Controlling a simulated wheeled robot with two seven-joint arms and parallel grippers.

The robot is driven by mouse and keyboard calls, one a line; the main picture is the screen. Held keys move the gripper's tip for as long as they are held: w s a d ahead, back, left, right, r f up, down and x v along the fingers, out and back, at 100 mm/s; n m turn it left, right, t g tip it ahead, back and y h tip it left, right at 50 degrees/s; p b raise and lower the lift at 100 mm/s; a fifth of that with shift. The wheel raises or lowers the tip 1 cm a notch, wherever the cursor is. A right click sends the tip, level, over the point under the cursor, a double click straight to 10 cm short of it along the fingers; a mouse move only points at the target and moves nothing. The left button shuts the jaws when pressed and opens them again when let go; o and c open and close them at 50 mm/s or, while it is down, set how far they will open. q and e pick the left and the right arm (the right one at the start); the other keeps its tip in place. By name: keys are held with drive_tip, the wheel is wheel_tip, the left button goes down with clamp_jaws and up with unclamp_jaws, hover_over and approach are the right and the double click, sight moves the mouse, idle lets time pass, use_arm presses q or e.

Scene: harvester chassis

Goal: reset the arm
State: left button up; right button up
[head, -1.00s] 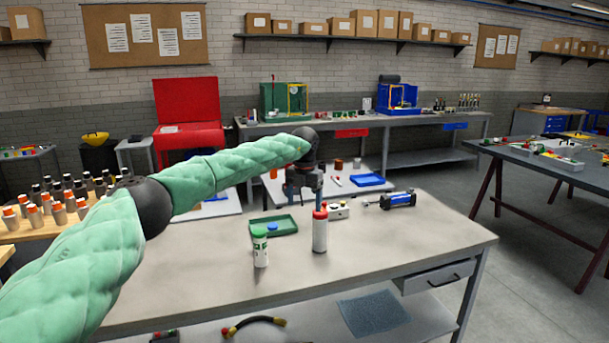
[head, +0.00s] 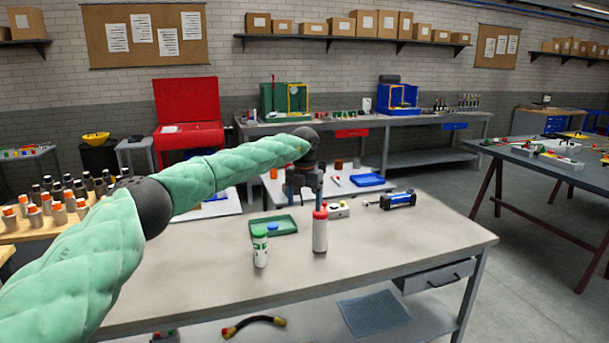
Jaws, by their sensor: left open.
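My left arm comes in from the left in a green padded sleeve and reaches over the grey workbench (head: 210,285). My left gripper (head: 304,202) points down above the bench, open, just behind a white bottle with a red cap (head: 320,234). The bottle stands upright and partly hides the fingers; I cannot tell whether they touch it. A white bottle with a green cap (head: 260,250) stands upright to the left. My right gripper is not in view.
A green tray (head: 285,226) with a blue piece lies behind the bottles. A small white box with buttons (head: 339,209) and a blue-and-black cylinder (head: 398,200) lie to the right. The bench's front right is clear. Orange-capped bottles (head: 58,212) crowd a wooden table at left.

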use_arm(q)
drive_tip(key=s+d+f+h, duration=0.4)
drive_tip(key=d+f, duration=0.6)
drive_tip(key=s+d+f+n+t+h, duration=0.2)
drive_tip(key=s+d+f+n+h, duration=0.2)
drive_tip(key=s+d+h, duration=0.4)
drive_tip(key=s+d+f+n+t+h, duration=0.1)
drive_tip(key=s+d+f+n+h, duration=0.25)
drive_tip(key=s+d+h, duration=0.55)
drive_tip(key=s+a+f+n+t+y, duration=0.5)
drive_tip(key=a+f+n+y, duration=0.4)
drive_tip(key=a+f+n, duration=0.35)
drive_tip(key=s+a+f+n+t+y, duration=0.55)
drive_tip(key=a+f+n+y, duration=0.25)
drive_tip(key=a+f+n, duration=0.45)
drive_tip(key=s+a+f+n+g+y, duration=0.25)
drive_tip(key=s+a+f, duration=0.25)
drive_tip(key=s, duration=0.3)
drive_tip(key=s+a+f+n+g+y, duration=0.1)
drive_tip(key=s+a+f+n+g, duration=0.1)
drive_tip(key=s+a+f+g, duration=0.45)
drive_tip(key=s+a+f+n+g, duration=0.1)
drive_tip(key=s+a, duration=0.2)
drive_tip(key=s, duration=0.8)
drive_tip(key=s+a+f+n+g, duration=0.1)
drive_tip(key=s+a+g, duration=0.1)
drive_tip(key=s, duration=0.9)
drive_tip(key=shift+s+a+f, duration=0.3)
drive_tip(key=shift+a+f, duration=0.1)
drive_tip(key=shift+a, duration=0.2)
